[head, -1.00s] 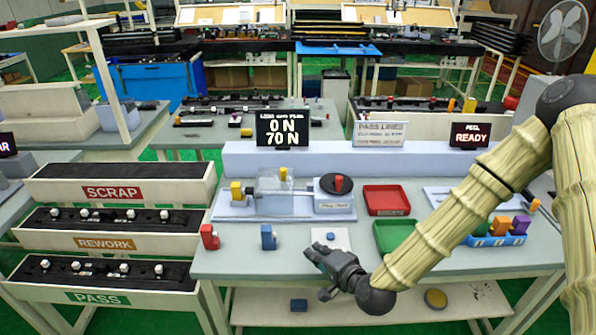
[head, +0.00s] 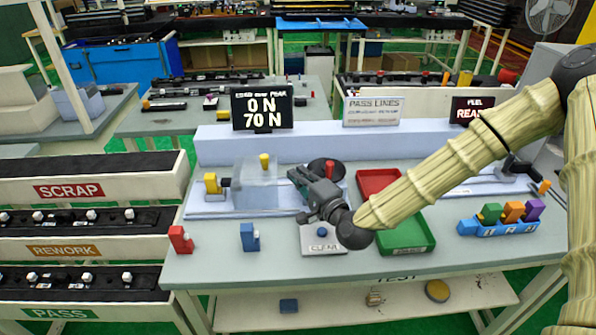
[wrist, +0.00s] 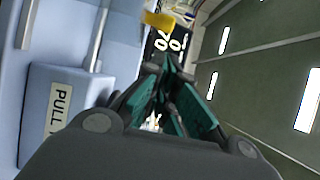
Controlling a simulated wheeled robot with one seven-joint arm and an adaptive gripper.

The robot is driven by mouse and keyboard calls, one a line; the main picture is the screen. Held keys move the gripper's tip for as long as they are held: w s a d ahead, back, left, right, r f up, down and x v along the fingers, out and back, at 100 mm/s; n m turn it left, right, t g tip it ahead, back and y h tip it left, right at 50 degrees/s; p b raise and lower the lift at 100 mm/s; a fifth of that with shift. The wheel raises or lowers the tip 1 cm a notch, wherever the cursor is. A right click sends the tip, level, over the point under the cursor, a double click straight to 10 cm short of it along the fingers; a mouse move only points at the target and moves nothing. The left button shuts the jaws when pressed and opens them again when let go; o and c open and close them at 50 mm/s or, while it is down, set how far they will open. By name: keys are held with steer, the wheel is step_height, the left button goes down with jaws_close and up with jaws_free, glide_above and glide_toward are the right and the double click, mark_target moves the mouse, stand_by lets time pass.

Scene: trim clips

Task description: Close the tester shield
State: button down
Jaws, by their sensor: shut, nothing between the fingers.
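The tester (head: 200,210) stands on the table with a clear, see-through shield (head: 258,188) near its middle. A yellow knob (head: 264,160) tops the shield. It appears as a yellow block in the wrist view (wrist: 160,20). I cannot tell how far the shield covers the tester. My gripper (head: 296,178) is shut and empty, just right of the shield in the head view, with its fingers pointing towards the back left. Whether it touches the shield is unclear. It hides part of the tester's right end. In the wrist view the dark-green fingers (wrist: 163,75) converge below the yellow block.
A dark wheel with a red knob (head: 329,167) is close to my gripper. The load display (head: 262,107) stands behind. A red tray (head: 378,182) and a green tray (head: 408,236) lie to the right. Red (head: 180,239) and blue (head: 249,238) blocks stand in front.

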steer(key=p+x, duration=0.2)
steer(key=x, duration=0.6)
steer(key=shift+w+a+p, duration=0.25)
steer(key=shift+p, duration=0.1)
steer(key=shift+f, duration=0.15)
